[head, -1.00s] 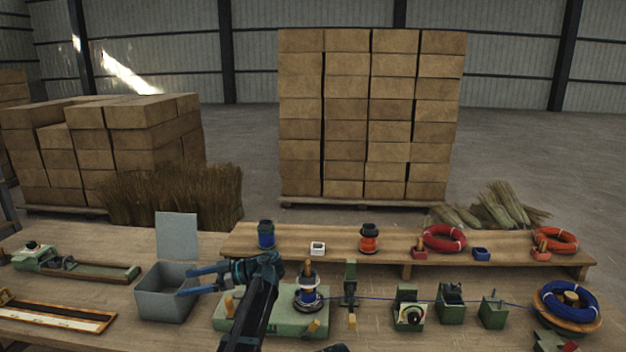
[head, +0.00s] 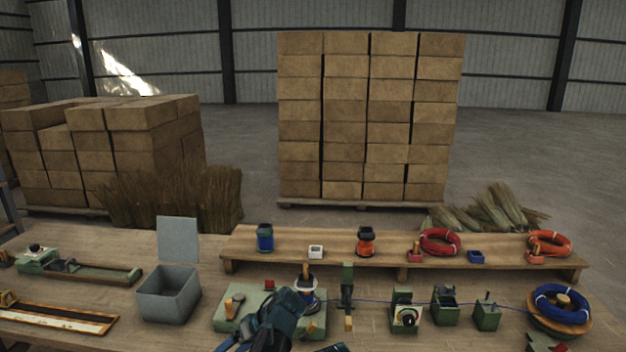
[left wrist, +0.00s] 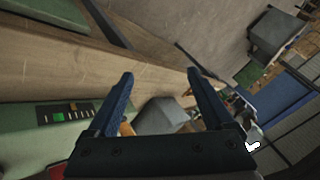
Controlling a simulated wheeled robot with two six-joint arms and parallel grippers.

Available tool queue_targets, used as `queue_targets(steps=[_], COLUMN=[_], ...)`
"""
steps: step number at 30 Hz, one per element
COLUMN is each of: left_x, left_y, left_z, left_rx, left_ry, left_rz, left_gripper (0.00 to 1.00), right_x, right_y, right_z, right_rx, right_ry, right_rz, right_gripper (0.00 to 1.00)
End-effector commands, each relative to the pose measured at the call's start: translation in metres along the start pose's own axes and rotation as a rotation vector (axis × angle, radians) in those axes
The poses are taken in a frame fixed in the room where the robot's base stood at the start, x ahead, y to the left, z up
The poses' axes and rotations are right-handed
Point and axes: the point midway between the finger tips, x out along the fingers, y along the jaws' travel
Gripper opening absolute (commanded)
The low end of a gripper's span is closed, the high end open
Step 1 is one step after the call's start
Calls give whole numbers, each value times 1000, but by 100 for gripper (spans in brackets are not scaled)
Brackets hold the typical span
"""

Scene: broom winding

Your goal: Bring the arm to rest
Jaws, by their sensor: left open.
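My left arm's dark blue wrist (head: 280,315) is low in the head view, in front of the green winding machine (head: 235,322) and hiding part of it. Blue finger parts show at the bottom edge, partly cut off. In the left wrist view my left gripper (left wrist: 160,75) has its two blue fingers wide apart, with nothing held between them. A grey block-like shape shows behind the fingers. A dark piece lies at the bottom edge right of the wrist; I cannot tell what it is. No right gripper can be made out.
A grey open bin (head: 168,296) stands left of the machine. A raised wooden shelf (head: 330,257) carries spools and red coils behind.

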Motion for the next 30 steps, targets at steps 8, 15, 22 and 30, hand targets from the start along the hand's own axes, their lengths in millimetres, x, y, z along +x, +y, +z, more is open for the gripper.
queue_targets(steps=[8,15,22,30], left_x=[-54,-79,-81,-81], left_y=[0,0,2,2], left_z=[154,203,206,205], left_rx=[695,944,964,962], left_ry=[-156,-162,-160,-161], left_rz=[443,635,651,649], left_gripper=[86,86,86,86], right_x=[-22,-27,-26,-26], right_y=[2,3,2,2], right_z=[1,2,2,2], right_rx=[0,0,0,0], right_ry=[0,0,0,0], right_rz=[0,0,0,0], right_gripper=[0,0,0,0])
